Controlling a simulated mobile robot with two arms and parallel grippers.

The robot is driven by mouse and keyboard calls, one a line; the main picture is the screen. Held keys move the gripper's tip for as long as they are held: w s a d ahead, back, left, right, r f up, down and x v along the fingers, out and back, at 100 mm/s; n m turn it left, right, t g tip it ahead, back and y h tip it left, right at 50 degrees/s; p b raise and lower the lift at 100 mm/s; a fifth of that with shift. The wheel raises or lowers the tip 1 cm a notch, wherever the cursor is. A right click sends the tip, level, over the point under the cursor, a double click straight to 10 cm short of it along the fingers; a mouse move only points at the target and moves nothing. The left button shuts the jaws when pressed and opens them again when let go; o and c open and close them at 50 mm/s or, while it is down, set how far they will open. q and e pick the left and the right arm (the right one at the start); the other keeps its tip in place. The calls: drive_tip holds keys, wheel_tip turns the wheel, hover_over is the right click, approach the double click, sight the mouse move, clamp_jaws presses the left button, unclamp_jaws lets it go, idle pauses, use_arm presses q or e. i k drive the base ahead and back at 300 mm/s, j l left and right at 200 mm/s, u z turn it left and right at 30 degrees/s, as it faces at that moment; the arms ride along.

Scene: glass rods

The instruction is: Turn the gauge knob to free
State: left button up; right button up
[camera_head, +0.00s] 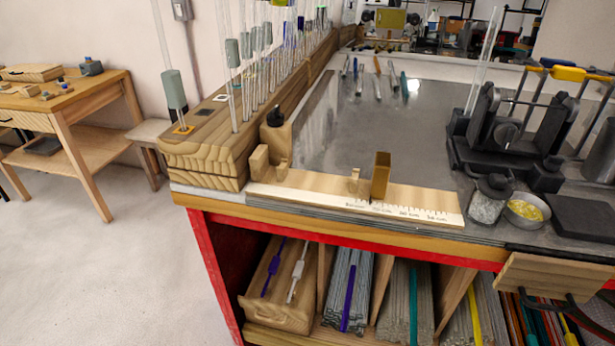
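The gauge (320,189) is a long pale wooden board along the front edge of the metal worktop, with a printed scale near its right end. A brass block (381,177) stands upright on it beside the scale. A small notched wooden rest (354,183) stands just left of the block, and a larger notched wooden piece (259,163) is at the left end. I cannot make out a separate knob or its setting; the block's far side is hidden. Neither of my grippers is in view.
Behind the gauge the metal worktop (330,125) is mostly clear. A wooden rack (200,150) with tall glass rods runs along the left. A black burner stand (510,150), a glass jar (487,205) and a bowl (526,211) are at right. Rod bins are below.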

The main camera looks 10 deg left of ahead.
sight(275, 118)
drive_tip(key=j+u, duration=0.35)
drive_tip(key=k+j+u, duration=0.1)
drive_tip(key=u, duration=0.25)
drive_tip(key=j+u, duration=0.35)
